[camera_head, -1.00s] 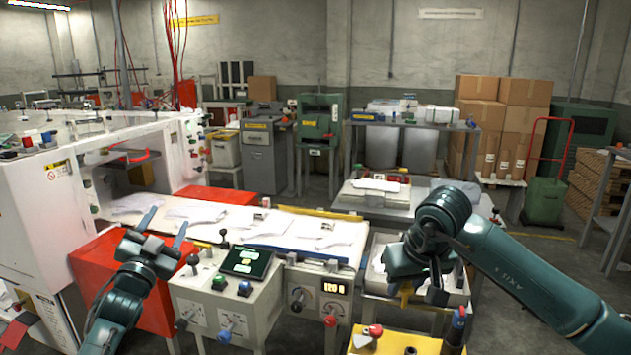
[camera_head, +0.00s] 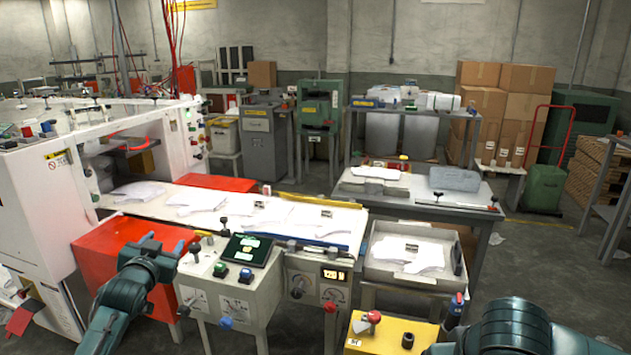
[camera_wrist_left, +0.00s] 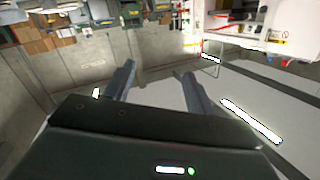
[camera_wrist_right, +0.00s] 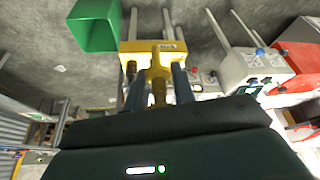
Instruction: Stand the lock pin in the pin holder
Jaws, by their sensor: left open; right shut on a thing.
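The lock pin (camera_wrist_right: 158,88), a brass-coloured piece, is between the fingers of my right gripper (camera_wrist_right: 159,88), which is shut on it in the right wrist view. The head view shows only part of my right arm at the bottom right; its gripper and the pin are out of that view. A dark round socket, seemingly the pin holder (camera_head: 408,341), sits on a yellow stand (camera_head: 386,330) at the bottom. The yellow stand (camera_wrist_right: 128,52) also shows behind the pin in the right wrist view. My left gripper (camera_head: 164,245) is open and empty at the left.
A red-knobbed part (camera_head: 367,321) stands on the yellow stand, left of the socket. A control console (camera_head: 232,290) is further left. A grey tray (camera_head: 385,270) with white film gloves lies behind the stand. A red cabinet (camera_head: 120,262) is near my left gripper.

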